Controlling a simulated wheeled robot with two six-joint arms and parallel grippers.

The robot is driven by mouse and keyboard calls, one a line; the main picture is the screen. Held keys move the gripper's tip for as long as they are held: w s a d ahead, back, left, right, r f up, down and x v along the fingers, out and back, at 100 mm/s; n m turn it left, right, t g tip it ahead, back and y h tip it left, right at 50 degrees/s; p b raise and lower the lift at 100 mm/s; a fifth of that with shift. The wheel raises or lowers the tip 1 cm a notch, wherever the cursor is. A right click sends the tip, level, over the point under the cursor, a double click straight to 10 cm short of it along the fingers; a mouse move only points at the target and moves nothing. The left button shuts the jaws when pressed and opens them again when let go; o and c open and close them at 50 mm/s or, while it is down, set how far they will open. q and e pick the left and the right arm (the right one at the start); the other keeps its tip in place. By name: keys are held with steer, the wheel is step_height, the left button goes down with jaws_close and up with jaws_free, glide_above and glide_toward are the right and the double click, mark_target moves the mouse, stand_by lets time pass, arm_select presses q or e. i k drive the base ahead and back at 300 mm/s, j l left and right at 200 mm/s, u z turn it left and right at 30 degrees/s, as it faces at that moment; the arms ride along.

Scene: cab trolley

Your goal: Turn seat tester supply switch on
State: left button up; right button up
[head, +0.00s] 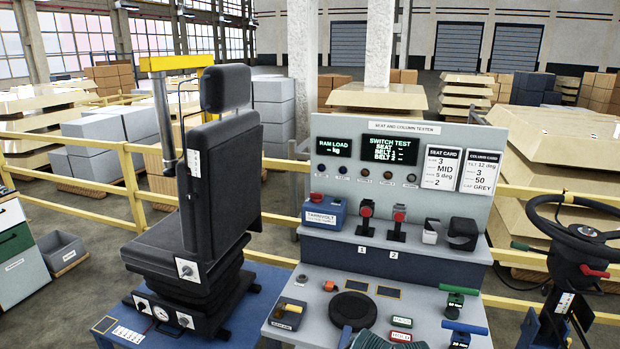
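The seat and column tester (400,127) is a grey upright panel at the right of centre in the head view. A blue box (325,214) with a red knob (316,197) stands at the panel's left foot. I cannot tell which of these is the supply switch or how it is set. Neither of my grippers is in view.
A black seat (215,175) on a blue stand is left of the tester. Two red-topped buckles (366,212) stand on the tester's shelf. A steering wheel (584,232) is at right.

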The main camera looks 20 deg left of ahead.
mark_target(316, 196)
steer(key=i+j, duration=0.45)
steer(key=i, duration=0.15)
steer(key=i+j, duration=0.5)
steer(key=i, duration=0.1)
